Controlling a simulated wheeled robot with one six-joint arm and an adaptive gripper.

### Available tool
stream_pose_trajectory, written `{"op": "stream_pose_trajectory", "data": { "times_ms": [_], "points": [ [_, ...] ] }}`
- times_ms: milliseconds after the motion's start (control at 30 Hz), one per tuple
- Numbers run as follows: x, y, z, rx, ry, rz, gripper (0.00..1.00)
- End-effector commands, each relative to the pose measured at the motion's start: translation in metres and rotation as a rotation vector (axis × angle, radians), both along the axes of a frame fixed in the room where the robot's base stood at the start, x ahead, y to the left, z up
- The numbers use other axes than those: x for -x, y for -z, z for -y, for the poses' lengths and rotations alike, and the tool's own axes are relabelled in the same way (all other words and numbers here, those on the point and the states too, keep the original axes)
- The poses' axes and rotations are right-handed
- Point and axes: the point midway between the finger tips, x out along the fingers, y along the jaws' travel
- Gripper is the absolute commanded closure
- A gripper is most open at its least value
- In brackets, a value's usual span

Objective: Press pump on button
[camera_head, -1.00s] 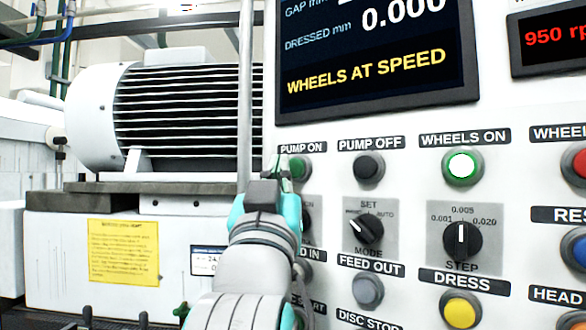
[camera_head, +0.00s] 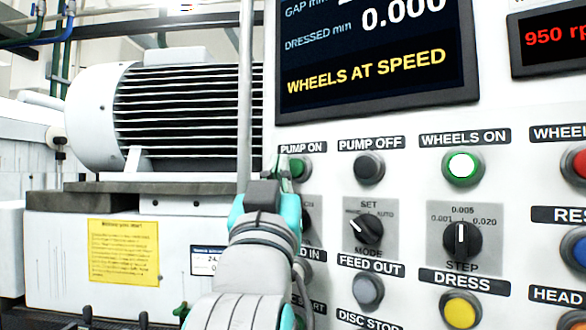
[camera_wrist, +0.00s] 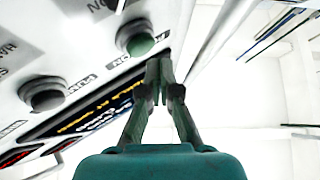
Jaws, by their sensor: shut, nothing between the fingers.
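The green pump on button (camera_head: 298,168) sits under its PUMP ON label (camera_head: 302,147) on the white panel, unlit and partly hidden by my gripper. My gripper (camera_head: 283,166) is shut and empty, its tips at the button's left side in the head view. In the wrist view the button (camera_wrist: 140,44) shows up and to the left of the fingertips (camera_wrist: 158,66). I cannot tell from the frames whether the tips touch it.
The dark pump off button (camera_head: 369,167) and the lit green wheels on button (camera_head: 462,166) are to the right. Knobs and more buttons lie below, including feed out (camera_head: 368,291). A screen (camera_head: 375,50) reads WHEELS AT SPEED. A vertical pole (camera_head: 245,100) and a motor (camera_head: 160,110) are left.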

Motion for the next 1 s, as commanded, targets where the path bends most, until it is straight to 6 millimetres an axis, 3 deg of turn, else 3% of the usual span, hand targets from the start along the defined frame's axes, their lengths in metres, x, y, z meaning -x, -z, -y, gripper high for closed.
{"op": "stream_pose_trajectory", "data": {
  "times_ms": [1000],
  "points": [
    [-0.0088,-0.0004,0.0064,0.000,0.000,0.000,1.00]
  ]
}}
